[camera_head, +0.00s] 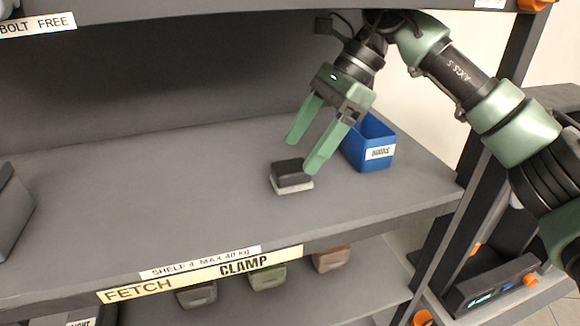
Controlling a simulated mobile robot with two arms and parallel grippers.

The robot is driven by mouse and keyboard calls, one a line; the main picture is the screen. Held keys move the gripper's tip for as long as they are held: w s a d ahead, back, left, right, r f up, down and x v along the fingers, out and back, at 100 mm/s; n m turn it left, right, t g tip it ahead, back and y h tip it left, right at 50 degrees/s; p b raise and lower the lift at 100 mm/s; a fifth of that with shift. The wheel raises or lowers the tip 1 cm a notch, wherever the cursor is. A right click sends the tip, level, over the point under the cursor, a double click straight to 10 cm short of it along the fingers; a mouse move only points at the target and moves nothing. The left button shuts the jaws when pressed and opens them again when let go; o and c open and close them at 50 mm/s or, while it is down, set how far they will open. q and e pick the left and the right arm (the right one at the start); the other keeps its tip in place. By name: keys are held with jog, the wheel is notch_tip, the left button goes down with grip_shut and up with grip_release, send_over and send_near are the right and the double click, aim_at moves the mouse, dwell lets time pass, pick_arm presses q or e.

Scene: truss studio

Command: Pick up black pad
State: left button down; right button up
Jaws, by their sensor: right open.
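The black pad (291,175) lies on the grey shelf, with a dark top and a pale layer along its bottom edge. My right gripper (301,155) reaches in from the upper right with its two green fingers spread apart and nothing between them. The fingers point down toward the pad. One fingertip is just behind the pad on the left, and the other overlaps the pad's right end in the picture. I cannot tell whether that fingertip touches it. My left gripper is not in view.
A blue bin (368,143) with a white label stands right of the pad, close behind the right finger. A grey object (12,212) sits at the shelf's left edge. An upper shelf hangs above. Several items stand on the shelf below.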

aim_at(293, 165)
jog(key=p+x, duration=0.2)
jog(key=x, duration=0.1)
jog(key=shift+w+f+p, duration=0.15)
jog(key=shift+f+p, duration=0.1)
jog(key=shift+p, duration=0.15)
jog(key=shift+x, duration=1.15)
jog(key=shift+w, duration=0.15)
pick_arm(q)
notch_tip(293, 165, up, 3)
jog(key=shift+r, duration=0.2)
pick_arm(e)
jog(key=c, duration=1.5)
